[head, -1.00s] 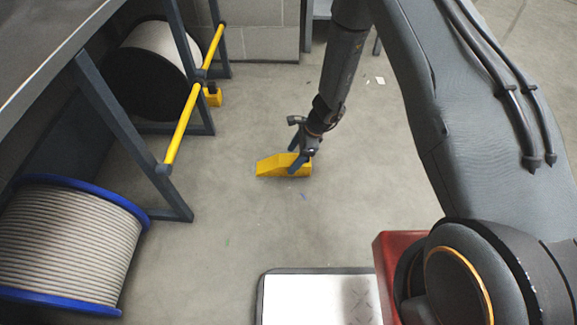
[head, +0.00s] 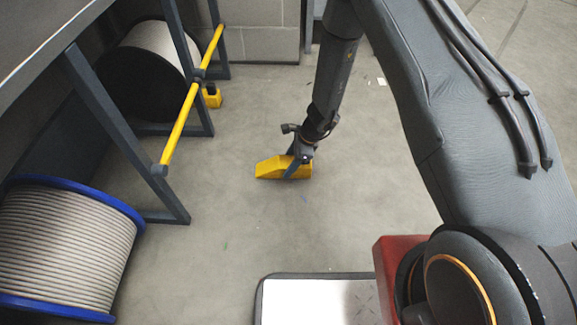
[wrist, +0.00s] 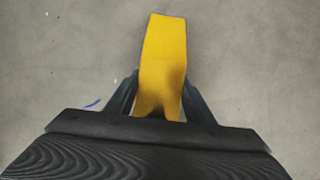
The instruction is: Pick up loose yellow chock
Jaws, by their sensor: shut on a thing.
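The yellow chock (head: 270,168) is a wedge, at the middle of the head view, on or just above the grey floor; I cannot tell if it touches the floor. My gripper (head: 295,168) is shut on its thicker right part. In the wrist view the chock (wrist: 163,52) extends away between the two dark fingers of my gripper (wrist: 158,102), one finger against each side. The near end of the chock is partly hidden by my gripper.
A rack with a yellow rail (head: 181,125) stands at the left. A cable reel with blue flanges (head: 62,245) and a dark-flanged reel (head: 150,70) sit by it. Another yellow block (head: 212,98) is by the rack's far leg. Open floor (head: 240,225) surrounds the chock.

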